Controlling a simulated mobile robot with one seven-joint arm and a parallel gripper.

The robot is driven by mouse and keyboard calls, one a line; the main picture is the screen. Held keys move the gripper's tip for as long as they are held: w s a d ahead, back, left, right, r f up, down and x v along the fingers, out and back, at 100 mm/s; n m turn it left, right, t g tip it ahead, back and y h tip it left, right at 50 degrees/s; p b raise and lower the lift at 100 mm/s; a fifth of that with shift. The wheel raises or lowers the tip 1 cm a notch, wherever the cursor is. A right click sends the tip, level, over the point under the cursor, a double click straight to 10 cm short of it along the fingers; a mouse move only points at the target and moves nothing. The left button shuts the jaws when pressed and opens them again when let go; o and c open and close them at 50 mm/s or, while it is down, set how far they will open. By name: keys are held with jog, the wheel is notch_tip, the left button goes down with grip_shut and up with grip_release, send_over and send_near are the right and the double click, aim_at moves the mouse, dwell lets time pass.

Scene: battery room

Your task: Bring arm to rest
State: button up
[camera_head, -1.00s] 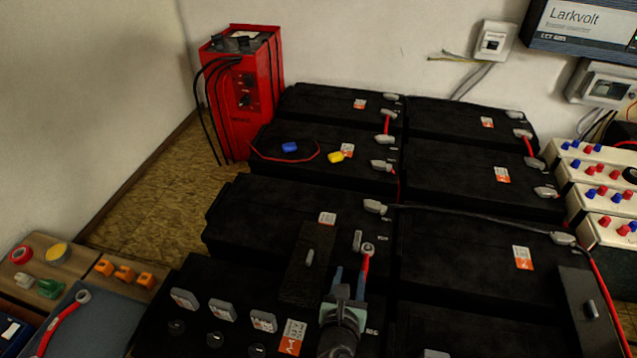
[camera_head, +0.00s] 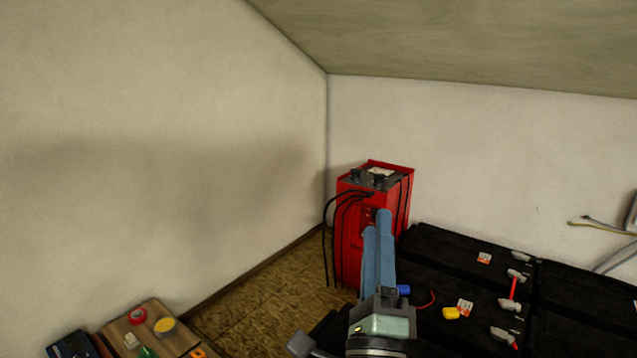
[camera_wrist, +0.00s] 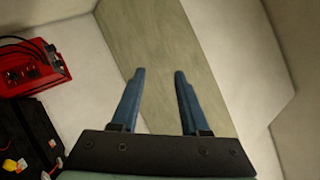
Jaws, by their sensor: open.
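My gripper (camera_head: 376,222) is raised in the head view, in front of the red charger and the black batteries. Its two blue fingers point up and stand apart in the wrist view (camera_wrist: 159,72), with nothing between them. Behind them the wrist view shows only bare wall and ceiling. My arm's lower links are mostly out of the picture.
The red charger (camera_head: 356,250) with black cables stands in the corner. Black batteries (camera_head: 450,258) with red links fill the lower right. A wooden tray (camera_head: 172,339) with tape rolls lies at lower left. The air around my gripper looks free.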

jog(key=s+a+r+n+t+y+p, duration=0.1)
jog(key=s+a+r+n+y, duration=0.2)
jog(key=r+n, duration=0.4)
jog(key=s+a+r+n+y, duration=0.2)
jog(key=s+a+r+n, duration=0.15)
jog(key=r+n, duration=0.4)
jog(key=s+a+r+n+t+y+p, duration=0.1)
jog(key=s+a+r+n+y, duration=0.25)
jog(key=r+n, duration=0.35)
jog(key=s+d+r+n+t+h, duration=0.1)
jog(key=s+d+r+h, duration=0.1)
jog(key=s+r+h, duration=0.3)
jog(key=shift+s+d+r, duration=0.3)
jog(key=shift+s+r, duration=0.1)
jog(key=shift+s, duration=0.05)
jog(key=shift+h, duration=0.25)
